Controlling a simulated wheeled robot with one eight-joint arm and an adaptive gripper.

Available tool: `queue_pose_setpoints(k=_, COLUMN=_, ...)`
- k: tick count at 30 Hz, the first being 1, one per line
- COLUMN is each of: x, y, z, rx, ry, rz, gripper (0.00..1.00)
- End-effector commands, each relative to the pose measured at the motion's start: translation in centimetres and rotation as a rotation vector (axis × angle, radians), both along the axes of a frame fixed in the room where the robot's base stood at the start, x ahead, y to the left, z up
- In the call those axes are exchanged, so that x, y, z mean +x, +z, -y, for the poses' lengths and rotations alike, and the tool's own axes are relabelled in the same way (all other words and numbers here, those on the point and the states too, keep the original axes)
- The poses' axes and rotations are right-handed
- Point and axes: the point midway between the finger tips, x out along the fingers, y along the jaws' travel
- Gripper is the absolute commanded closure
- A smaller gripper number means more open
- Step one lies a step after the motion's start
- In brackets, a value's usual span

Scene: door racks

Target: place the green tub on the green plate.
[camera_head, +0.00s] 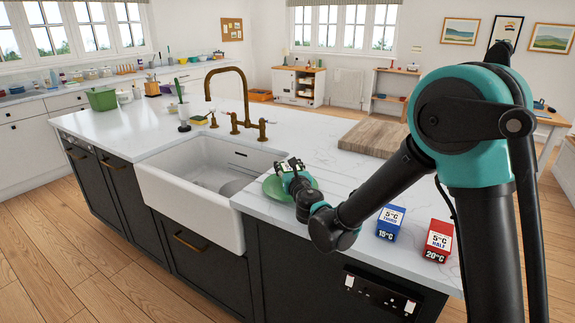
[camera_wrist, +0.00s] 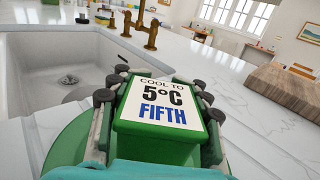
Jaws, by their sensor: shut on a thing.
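The green tub (camera_wrist: 158,118) has a white label reading "COOL TO 5°C FIFTH". My gripper (camera_wrist: 160,83) is shut on it, with a row of dark finger pads along each side. The green plate (camera_wrist: 68,146) shows below and to the left of the tub in the wrist view. In the head view, the plate (camera_head: 273,190) lies on the worktop just right of the sink, and my gripper (camera_head: 291,172) holds the tub over it. The gripper hides part of the plate. I cannot tell whether the tub touches it.
The white sink (camera_head: 200,180) with a brass tap (camera_head: 237,110) lies left of the plate. A wooden board (camera_head: 375,138) lies behind. A blue tub (camera_head: 390,224) and a red tub (camera_head: 438,243) stand near the worktop's front right edge. A green basin (camera_head: 102,99) stands far left.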

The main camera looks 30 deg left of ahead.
Motion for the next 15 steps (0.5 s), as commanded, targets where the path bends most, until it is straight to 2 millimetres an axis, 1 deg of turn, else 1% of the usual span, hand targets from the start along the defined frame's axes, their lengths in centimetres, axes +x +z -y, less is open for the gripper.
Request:
queue_pose_setpoints(k=1, x=0.0, y=-0.15, z=-0.01, rx=0.0, ry=0.0, rz=0.0, gripper=1.0)
queue_pose_setpoints(k=2, x=0.0, y=-0.2, z=-0.01, rx=0.0, ry=0.0, rz=0.0, gripper=0.58)
queue_pose_setpoints(k=3, x=0.0, y=-0.17, z=0.0, rx=0.0, ry=0.0, rz=0.0, gripper=0.53)
queue_pose_setpoints(k=8, x=0.0, y=-0.15, z=0.0, rx=0.0, ry=0.0, rz=0.0, gripper=0.33)
queue_pose_setpoints(k=9, x=0.0, y=-0.15, z=0.0, rx=0.0, ry=0.0, rz=0.0, gripper=0.31)
queue_pose_setpoints(k=15, x=0.0, y=-0.13, z=0.0, rx=0.0, ry=0.0, rz=0.0, gripper=0.31)
